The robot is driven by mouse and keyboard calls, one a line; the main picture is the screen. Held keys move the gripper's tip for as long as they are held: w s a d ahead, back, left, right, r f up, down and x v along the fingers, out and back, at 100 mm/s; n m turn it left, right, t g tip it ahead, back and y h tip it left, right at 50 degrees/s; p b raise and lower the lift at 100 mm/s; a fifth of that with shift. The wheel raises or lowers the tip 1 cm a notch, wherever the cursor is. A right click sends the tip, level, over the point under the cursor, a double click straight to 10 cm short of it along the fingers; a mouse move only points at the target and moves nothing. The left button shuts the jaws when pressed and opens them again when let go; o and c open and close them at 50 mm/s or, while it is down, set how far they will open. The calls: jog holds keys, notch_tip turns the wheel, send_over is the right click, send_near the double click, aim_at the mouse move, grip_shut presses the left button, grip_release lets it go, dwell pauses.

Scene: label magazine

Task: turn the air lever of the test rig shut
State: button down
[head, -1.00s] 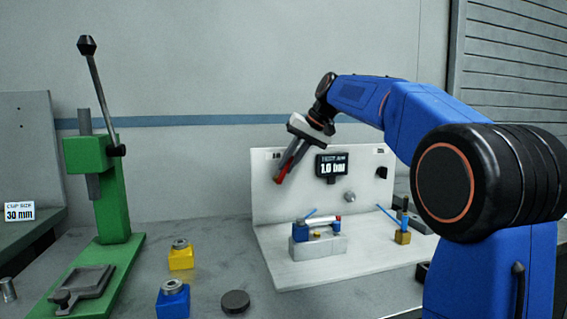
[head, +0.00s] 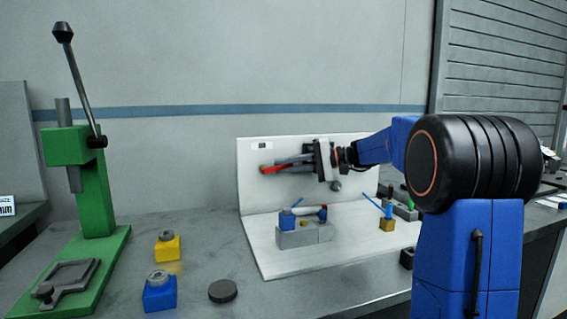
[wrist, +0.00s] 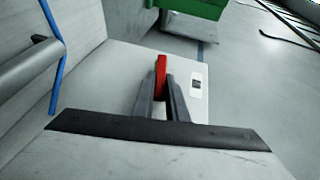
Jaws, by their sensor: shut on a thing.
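The test rig (head: 262,195) is a white upright panel on a white base. Its red air lever (head: 268,169) sits at the panel's upper left and lies close to level. My gripper (head: 275,164) reaches in from the right and is shut on the lever. In the wrist view the red lever (wrist: 161,66) stands between the two grey fingers, its end showing past their tips. The panel's pressure display is hidden behind my gripper and arm.
On the rig's base a grey block (head: 298,239) carries a blue-ended cylinder. A green press (head: 95,195) stands left. A yellow block (head: 167,249), a blue block (head: 160,295) and a dark puck (head: 222,291) lie on the bench in front.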

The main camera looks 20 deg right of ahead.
jog(key=shift+f+m+t+y, duration=0.3)
jog(key=shift+f+m+y, duration=0.1)
jog(key=shift+f+y, duration=0.45)
jog(key=c, duration=1.8)
grip_release()
jog(key=shift+o, duration=0.2)
jog(key=shift+r, duration=0.1)
jog(key=v, duration=1.7)
jog(key=shift+d+f, duration=0.25)
jog(key=shift+s, duration=0.1)
